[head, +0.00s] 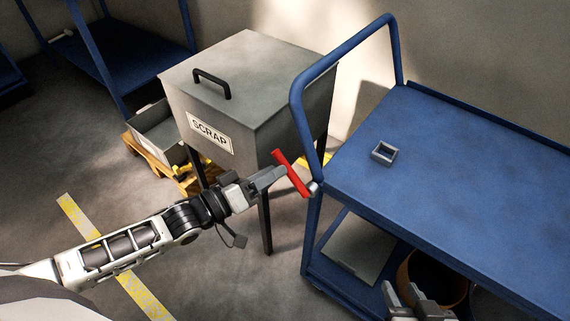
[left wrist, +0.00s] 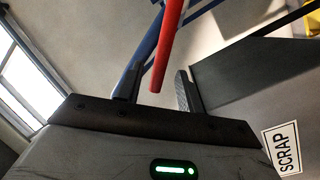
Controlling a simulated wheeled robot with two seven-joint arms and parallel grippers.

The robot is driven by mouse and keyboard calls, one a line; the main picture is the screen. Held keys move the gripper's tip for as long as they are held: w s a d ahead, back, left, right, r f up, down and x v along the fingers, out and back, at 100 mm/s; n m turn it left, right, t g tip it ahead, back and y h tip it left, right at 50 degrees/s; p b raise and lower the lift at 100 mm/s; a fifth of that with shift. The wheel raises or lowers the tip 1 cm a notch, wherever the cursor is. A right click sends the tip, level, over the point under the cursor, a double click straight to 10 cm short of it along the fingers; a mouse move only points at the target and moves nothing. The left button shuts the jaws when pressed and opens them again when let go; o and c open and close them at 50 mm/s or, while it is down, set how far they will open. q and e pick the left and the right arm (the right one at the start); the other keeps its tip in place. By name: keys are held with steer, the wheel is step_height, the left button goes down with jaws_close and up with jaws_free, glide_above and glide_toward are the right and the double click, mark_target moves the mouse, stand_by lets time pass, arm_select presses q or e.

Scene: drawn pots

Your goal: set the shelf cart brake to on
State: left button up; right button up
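The blue shelf cart (head: 450,150) stands at the right. Its red brake lever (head: 291,172) sits on a grey pivot at the cart's near left corner post and slants up to the left. My left gripper (head: 273,176) is at the lever from the left. In the left wrist view, the lever (left wrist: 166,45) hangs between the two spread fingers of my left gripper (left wrist: 157,88), with a gap visible on both sides. My right gripper (head: 408,296) is at the bottom edge, in front of the cart's lower shelf, its fingers apart with nothing seen between them.
A grey scrap bin (head: 245,85) on legs stands close behind my left gripper. A small grey square part (head: 384,153) lies on the cart's top. A brown round container (head: 432,280) is on the lower shelf. Floor at the left is free around a yellow stripe (head: 75,215).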

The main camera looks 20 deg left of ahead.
arm_select(q)
steer(key=shift+x, duration=2.1)
jaws_close()
